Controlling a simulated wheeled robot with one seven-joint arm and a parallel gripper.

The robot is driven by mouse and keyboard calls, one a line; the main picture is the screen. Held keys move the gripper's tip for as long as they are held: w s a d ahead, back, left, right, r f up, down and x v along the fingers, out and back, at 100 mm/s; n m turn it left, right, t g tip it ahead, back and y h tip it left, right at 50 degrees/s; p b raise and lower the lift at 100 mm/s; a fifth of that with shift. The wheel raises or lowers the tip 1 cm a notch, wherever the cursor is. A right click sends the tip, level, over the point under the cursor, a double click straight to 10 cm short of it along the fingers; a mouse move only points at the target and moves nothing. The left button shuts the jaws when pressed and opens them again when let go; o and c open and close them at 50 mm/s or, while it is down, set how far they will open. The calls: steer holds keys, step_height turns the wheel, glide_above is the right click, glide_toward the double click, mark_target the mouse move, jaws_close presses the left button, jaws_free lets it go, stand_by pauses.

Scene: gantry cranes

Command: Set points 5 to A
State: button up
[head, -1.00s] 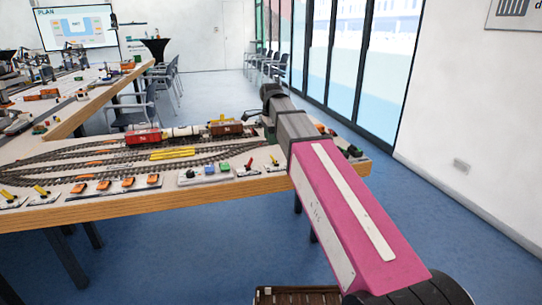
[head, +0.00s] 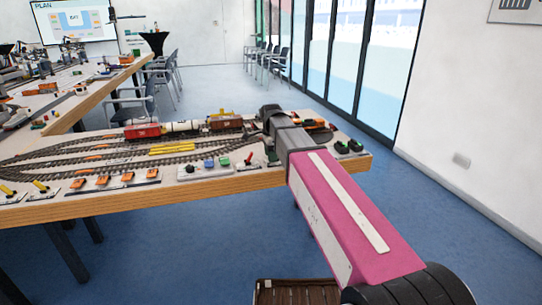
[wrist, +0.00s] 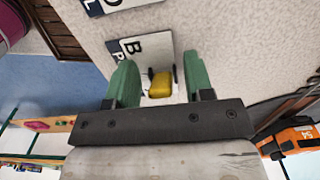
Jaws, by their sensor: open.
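In the wrist view, a yellow lever handle (wrist: 160,85) stands on a light plate with a black-and-white label (wrist: 132,46) reading "B". My gripper (wrist: 158,62) is open, with one green finger on each side of the yellow handle and a gap to each. Whether this lever belongs to points 5 cannot be read. In the head view, my arm reaches over the right part of the layout table, and its fingers are hidden or too small to make out. A red lever (head: 249,158) stands left of the arm, near the table's front edge.
Orange levers (head: 102,180) and yellow levers (head: 40,186) line the table's front edge. A red wagon (head: 143,131) and a white tank wagon (head: 182,127) stand on the tracks. Green blocks (head: 349,147) sit at the right end. An orange vehicle (wrist: 294,140) shows in the wrist view.

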steer(key=shift+f, duration=0.2)
jaws_close()
steer(key=shift+d+r+y, duration=0.1)
steer(key=shift+y, duration=0.2)
steer(key=y, duration=0.1)
steer(key=g+y, duration=0.1)
steer(key=y, duration=0.1)
steer(key=d+y, duration=0.1)
steer(key=y, duration=0.1)
steer(key=shift+w+d+r+g, duration=0.1)
steer(key=shift+w+r+g, duration=0.15)
steer(key=shift+g, duration=0.05)
steer(key=y, duration=0.2)
steer(key=d+g+y, duration=0.1)
steer(key=y, duration=0.2)
steer(key=shift+w, duration=0.15)
steer(key=shift+d+g, duration=0.1)
steer(key=shift+g, duration=0.2)
